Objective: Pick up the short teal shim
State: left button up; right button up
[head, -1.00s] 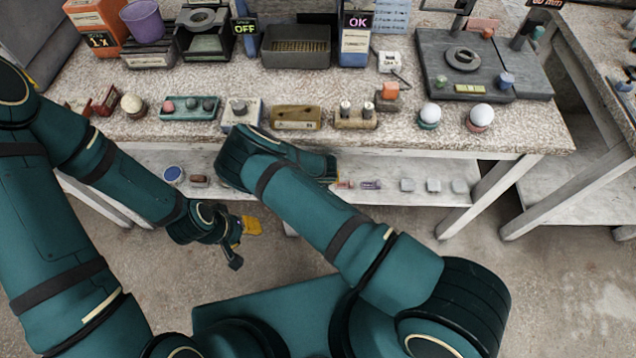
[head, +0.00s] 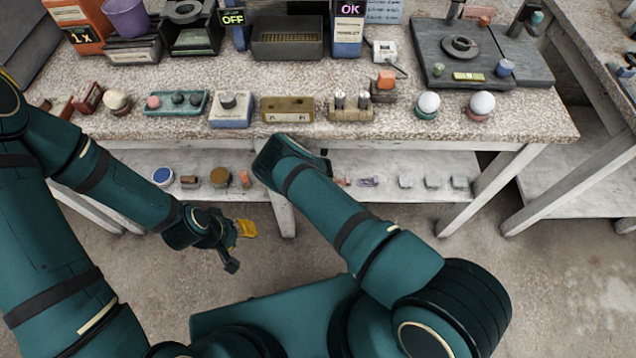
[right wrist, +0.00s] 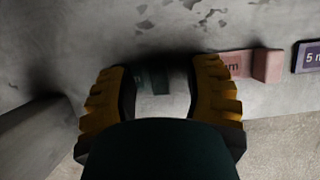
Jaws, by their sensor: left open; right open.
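In the right wrist view a small dark teal block (right wrist: 154,80), apparently the short teal shim, lies on the grey shelf (right wrist: 120,35). It sits in shadow between the yellow fingers of my right gripper (right wrist: 162,95), which is open with a gap on both sides of it. In the head view the right gripper and the shim are hidden behind my right arm, at the lower shelf (head: 400,165). My left gripper (head: 240,246) is open and empty, in front of the bench and above the floor.
A pink labelled block (right wrist: 250,65) lies just right of the right gripper, and a purple one (right wrist: 308,56) beyond it. Pale grey blocks (head: 432,182) sit farther right on the shelf. The benchtop (head: 400,125) overhangs the shelf, with plaster spheres (head: 482,103) near its front edge.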

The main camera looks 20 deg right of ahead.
grip_shut()
dwell(0.5)
